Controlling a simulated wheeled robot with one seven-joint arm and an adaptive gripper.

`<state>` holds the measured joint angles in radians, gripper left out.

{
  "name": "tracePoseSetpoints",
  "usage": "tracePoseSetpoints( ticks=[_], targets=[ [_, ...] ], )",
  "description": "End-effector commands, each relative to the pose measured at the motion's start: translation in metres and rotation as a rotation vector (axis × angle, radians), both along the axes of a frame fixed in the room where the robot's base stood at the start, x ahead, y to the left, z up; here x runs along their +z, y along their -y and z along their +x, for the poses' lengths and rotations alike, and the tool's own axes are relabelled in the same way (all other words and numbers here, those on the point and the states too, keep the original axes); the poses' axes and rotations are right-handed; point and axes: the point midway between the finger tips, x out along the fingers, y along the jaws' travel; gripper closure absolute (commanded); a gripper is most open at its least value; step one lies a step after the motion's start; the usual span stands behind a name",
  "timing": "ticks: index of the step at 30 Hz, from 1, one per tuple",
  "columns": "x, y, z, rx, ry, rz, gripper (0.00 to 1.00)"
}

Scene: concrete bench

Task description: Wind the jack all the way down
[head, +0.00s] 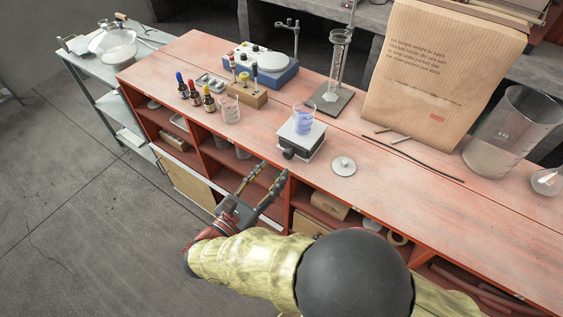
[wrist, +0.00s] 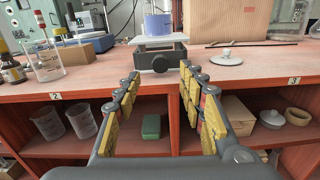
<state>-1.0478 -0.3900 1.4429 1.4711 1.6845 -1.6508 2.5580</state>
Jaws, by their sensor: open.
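The jack (head: 302,141) is a small lab jack with a pale top plate and a dark body. It stands near the front edge of the red bench. A beaker of blue liquid (head: 303,119) rests on its plate. In the wrist view the jack (wrist: 160,52) is straight ahead, with a dark round knob (wrist: 160,64) on its front facing me. My gripper (head: 272,172) is open and empty in front of the bench edge, short of the jack and apart from it. Its fingers (wrist: 158,82) spread to either side of the knob in the wrist view.
A glass beaker (head: 230,108), dropper bottles (head: 195,97) and a wooden block (head: 247,94) stand left of the jack. A pale round lid with a knob (head: 343,166) lies to its right. A paper sack (head: 430,75) stands behind. Open shelves (wrist: 150,128) lie below the bench top.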

Motion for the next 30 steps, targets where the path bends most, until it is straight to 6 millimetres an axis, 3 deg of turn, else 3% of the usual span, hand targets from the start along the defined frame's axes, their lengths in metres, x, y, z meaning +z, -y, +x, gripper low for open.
tracePoseSetpoints(
  ticks=[12, 23, 30],
  targets=[
    [0.001, 0.035, 0.044, -0.003, -0.001, -0.002, 0.60],
    [0.000, 0.038, 0.048, 0.000, -0.002, -0.002, 0.60],
    [0.000, 0.038, 0.048, 0.000, -0.002, -0.002, 0.72]
  ],
)
